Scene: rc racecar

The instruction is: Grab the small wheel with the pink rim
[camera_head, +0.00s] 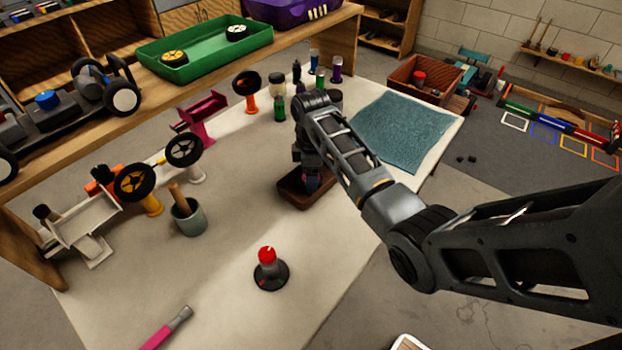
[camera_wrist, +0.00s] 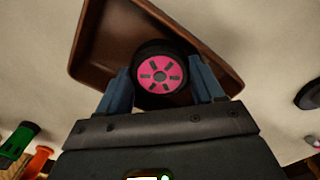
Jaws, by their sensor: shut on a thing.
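The small wheel with the pink rim (camera_wrist: 161,75) shows in the wrist view, with a black tyre around the pink hub. It is between the two blue fingers of my gripper (camera_wrist: 163,88), which is shut on it. The wheel is over or inside a brown tray (camera_wrist: 90,64); I cannot tell whether it touches the tray's floor. In the head view my gripper (camera_head: 312,180) points down at the brown tray (camera_head: 292,197) on the table, and the wheel is not clearly visible there.
A red-topped joystick (camera_head: 268,268), a grey cup (camera_head: 188,217) and wheels on stands (camera_head: 135,183) are to the left on the table (camera_head: 240,215). Several bottles (camera_head: 320,75) stand behind my arm. A teal cloth (camera_head: 404,130) lies at the right. The table's front middle is mostly clear.

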